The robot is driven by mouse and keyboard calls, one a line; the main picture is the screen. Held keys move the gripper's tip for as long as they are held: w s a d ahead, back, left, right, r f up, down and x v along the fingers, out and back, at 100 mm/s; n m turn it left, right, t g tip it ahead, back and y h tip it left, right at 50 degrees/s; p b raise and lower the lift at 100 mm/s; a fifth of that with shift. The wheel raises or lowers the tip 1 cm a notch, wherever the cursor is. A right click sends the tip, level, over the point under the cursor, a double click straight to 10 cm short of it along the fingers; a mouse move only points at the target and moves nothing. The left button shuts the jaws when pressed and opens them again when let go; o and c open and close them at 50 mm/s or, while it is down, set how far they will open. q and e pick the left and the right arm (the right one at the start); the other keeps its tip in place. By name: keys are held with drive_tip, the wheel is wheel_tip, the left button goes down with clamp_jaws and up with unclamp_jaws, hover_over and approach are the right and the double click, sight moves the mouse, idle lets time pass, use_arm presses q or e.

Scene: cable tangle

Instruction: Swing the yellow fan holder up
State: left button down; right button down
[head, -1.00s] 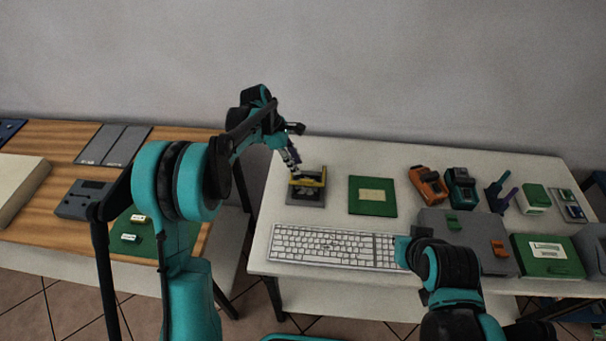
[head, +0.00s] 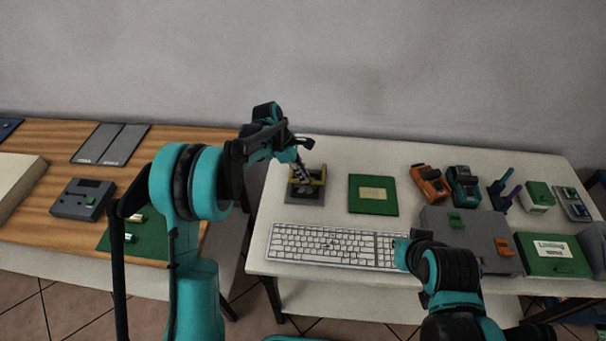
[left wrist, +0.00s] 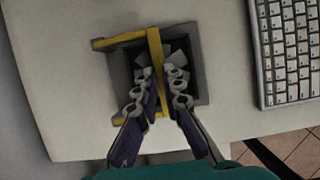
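The yellow fan holder (left wrist: 156,52) is a U-shaped frame on a dark grey square base (left wrist: 200,90). Its crossbar stands over the middle of the base in the left wrist view, and its side arms run left. In the head view the holder (head: 323,174) sits near the table's left end, partly hidden by my gripper. My left gripper (left wrist: 159,72) has a finger on each side of the crossbar, close against it, and appears shut on it; it reaches down from the left in the head view (head: 306,172).
A white keyboard (head: 330,246) lies just in front of the base. A green board (head: 373,194) lies to its right. An orange device (head: 430,185), a teal device (head: 464,187) and a grey box (head: 470,240) stand farther right. The wall is behind.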

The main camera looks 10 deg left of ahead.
use_arm(q)
drive_tip(key=shift+w+r+g+p, duration=0.35)
drive_tip(key=shift+r+g+p, duration=0.2)
drive_tip(key=shift+g+p, duration=0.05)
drive_tip(key=shift+w+r+n+g+p, duration=0.4)
drive_tip(key=shift+w+r+g+p, duration=0.25)
drive_tip(key=shift+g, duration=0.55)
drive_tip(key=shift+w+r+g+p, duration=0.45)
drive_tip(key=shift+g+p, duration=0.35)
drive_tip(key=shift+p, duration=0.2)
